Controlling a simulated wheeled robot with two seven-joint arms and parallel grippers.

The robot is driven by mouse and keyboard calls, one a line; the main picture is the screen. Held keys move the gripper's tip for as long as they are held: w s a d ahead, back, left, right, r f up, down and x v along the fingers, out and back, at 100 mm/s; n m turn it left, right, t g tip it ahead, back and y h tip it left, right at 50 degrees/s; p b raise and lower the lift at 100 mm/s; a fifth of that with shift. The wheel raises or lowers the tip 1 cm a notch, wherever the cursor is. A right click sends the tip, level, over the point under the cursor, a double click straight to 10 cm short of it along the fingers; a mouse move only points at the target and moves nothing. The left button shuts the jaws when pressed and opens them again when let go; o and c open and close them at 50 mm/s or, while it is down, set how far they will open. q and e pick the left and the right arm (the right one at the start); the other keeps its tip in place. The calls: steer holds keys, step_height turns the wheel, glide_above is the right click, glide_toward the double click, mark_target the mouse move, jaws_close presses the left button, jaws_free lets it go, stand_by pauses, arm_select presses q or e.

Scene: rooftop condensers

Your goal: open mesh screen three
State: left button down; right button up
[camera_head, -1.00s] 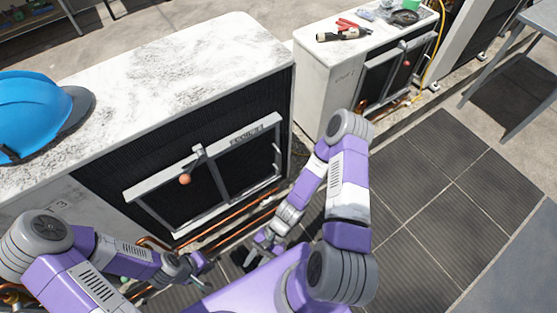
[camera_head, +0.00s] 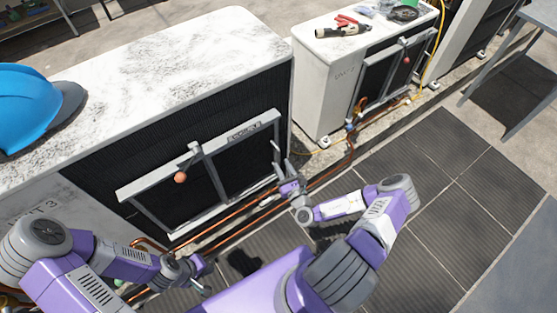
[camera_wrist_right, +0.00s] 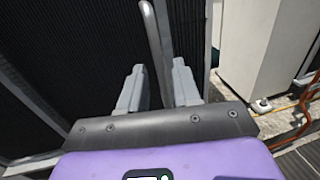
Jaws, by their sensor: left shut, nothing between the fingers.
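The mesh screen (camera_head: 240,165) is a grey-framed dark panel on the front of the condenser marked 3. Its upright grey bar handle (camera_head: 276,152) is at the right edge. A latch with an orange ball knob (camera_head: 181,177) sits at the frame's top bar. My right gripper (camera_head: 284,170) is at the handle's lower part. In the right wrist view the fingers (camera_wrist_right: 160,88) are apart, and the handle (camera_wrist_right: 155,40) runs down between them; contact is not clear. My left gripper (camera_head: 205,282) is shut and empty, low in front of the condenser's left part.
A blue hard hat (camera_head: 35,110) lies on the white condenser top (camera_head: 170,60). Copper pipes (camera_head: 235,222) run low along the front. A second condenser (camera_head: 330,90) with tools on top stands to the right. Dark floor tiles (camera_head: 450,210) are clear at right.

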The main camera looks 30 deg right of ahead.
mark_target(279, 160)
steer(key=shift+w+d+b, duration=0.15)
steer(key=shift+w+b, duration=0.15)
steer(key=shift+w, duration=0.8)
steer(key=shift+w+d+b, duration=0.1)
steer(key=shift+w+b, duration=0.2)
steer(key=shift+w, duration=0.75)
jaws_close()
